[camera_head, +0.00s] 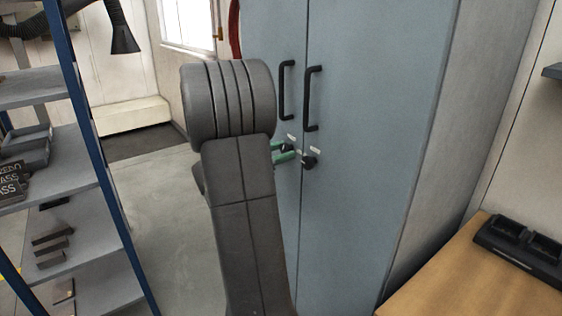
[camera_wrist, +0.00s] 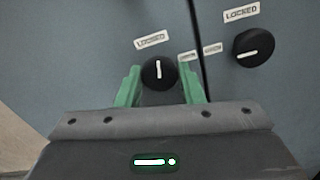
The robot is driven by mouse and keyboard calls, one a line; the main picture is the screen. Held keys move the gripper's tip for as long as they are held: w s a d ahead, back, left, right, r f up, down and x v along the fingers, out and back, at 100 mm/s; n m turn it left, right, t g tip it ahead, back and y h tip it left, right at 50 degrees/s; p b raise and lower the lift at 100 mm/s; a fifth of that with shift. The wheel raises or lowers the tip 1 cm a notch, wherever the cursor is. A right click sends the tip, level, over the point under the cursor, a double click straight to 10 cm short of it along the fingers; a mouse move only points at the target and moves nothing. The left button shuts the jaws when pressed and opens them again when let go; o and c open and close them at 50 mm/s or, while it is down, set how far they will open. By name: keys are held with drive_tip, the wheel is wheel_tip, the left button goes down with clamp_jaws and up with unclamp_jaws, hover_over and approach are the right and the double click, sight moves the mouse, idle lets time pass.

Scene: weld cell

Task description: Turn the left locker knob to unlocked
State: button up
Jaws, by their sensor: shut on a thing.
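The blue-grey locker (camera_head: 360,220) has two doors, each with a black handle and a black knob. The left locker knob (camera_wrist: 159,72) is round, and its white pointer mark stands about upright in the wrist view. A "LOCKED" label (camera_wrist: 152,40) sits above it. My gripper (camera_wrist: 158,88) has green fingers, one on each side of the left knob, and is shut on it. In the head view, the left knob (camera_head: 287,147) shows at the fingertips (camera_head: 290,153), partly covered by them. The right knob (camera_wrist: 254,48) has a slanted, nearly level mark under its own "LOCKED" label (camera_wrist: 241,13).
A blue-framed shelf rack (camera_head: 95,170) with trays and small parts stands at the left. A wooden bench (camera_head: 470,280) with a black tray (camera_head: 520,248) is at the lower right.

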drive_tip(key=m+b, duration=0.3)
drive_tip(key=b, duration=0.1)
drive_tip(key=m+b, duration=0.3)
drive_tip(key=b, duration=0.2)
drive_tip(key=m+b, duration=0.3)
drive_tip(key=b, duration=0.2)
drive_tip(key=shift+f, duration=0.35)
drive_tip(key=m+b, duration=0.3)
drive_tip(key=b, duration=0.1)
drive_tip(key=shift+r+m, duration=0.1)
drive_tip(key=shift+m, duration=0.2)
drive_tip(key=m+b, duration=0.1)
drive_tip(key=b, duration=0.1)
drive_tip(key=m+b, duration=0.1)
drive_tip(key=shift+r+m+b, duration=0.25)
drive_tip(key=shift+m+b, duration=0.1)
drive_tip(key=shift+m, duration=0.05)
drive_tip(key=o, duration=0.9)
drive_tip(key=shift+r, duration=0.1)
drive_tip(key=shift+a, duration=0.15)
drive_tip(key=p+v, duration=0.1)
drive_tip(key=v, duration=1.2)
drive_tip(key=shift+s+a+p, duration=0.25)
drive_tip(key=shift+p, duration=0.1)
